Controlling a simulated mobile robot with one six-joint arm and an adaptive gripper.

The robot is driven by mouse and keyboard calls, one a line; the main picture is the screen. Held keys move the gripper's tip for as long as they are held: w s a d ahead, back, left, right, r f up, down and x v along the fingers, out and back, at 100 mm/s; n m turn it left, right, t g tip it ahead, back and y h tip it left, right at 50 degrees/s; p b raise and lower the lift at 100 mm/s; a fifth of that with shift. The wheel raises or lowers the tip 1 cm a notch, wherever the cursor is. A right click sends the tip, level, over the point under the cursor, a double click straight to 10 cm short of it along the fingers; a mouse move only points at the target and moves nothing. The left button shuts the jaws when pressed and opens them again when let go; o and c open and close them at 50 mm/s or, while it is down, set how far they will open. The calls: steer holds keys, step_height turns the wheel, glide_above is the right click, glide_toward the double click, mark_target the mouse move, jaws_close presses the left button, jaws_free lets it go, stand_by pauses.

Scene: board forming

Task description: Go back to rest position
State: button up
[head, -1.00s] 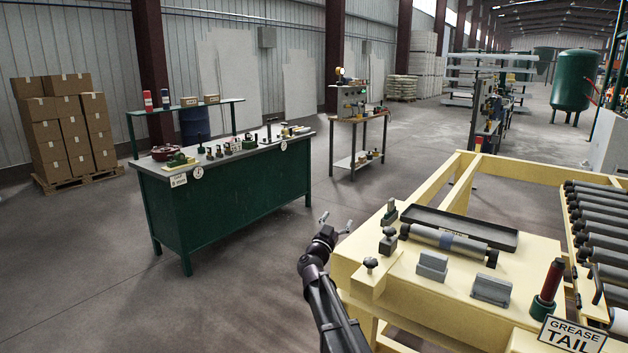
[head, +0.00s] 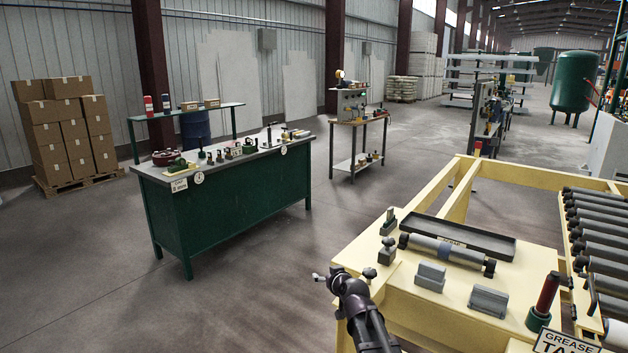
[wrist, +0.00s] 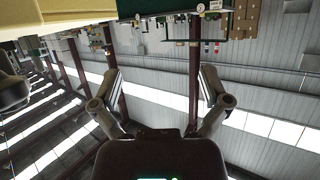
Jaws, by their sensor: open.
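My gripper (head: 338,280) is at the left edge of the yellow machine table (head: 415,318) in the head view. It appears close to the table's edge; whether it touches cannot be told. In the wrist view my gripper (wrist: 159,90) has its two fingers spread wide with nothing between them. The wrist picture is upside down, with the roof and wall behind the fingers. The yellow table also shows at the top left of the wrist view (wrist: 60,15).
On the yellow table are a grey roller (head: 445,252), a black tray (head: 460,235), grey blocks (head: 430,275) and a red-handled tool (head: 546,295). A green workbench (head: 230,205) with small parts stands left. The floor between (head: 270,290) is clear.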

steer(key=s+d+f+m+g+h+p, duration=0.1)
steer(key=s+d+g, duration=0.3)
steer(key=s, duration=0.5)
steer(key=s+d+f+m+g+h+p, duration=0.1)
steer(key=s+d+f+g, duration=0.3)
steer(key=s, duration=0.5)
steer(key=s+d+f+m+g+h+p, duration=0.1)
steer(key=s+d+f+g+h, duration=0.1)
steer(key=s, duration=0.7)
steer(key=d+f+g, duration=0.1)
steer(key=d+g, duration=0.1)
steer(key=d, duration=0.1)
steer(key=shift+g, duration=0.4)
steer(key=shift+f, duration=0.1)
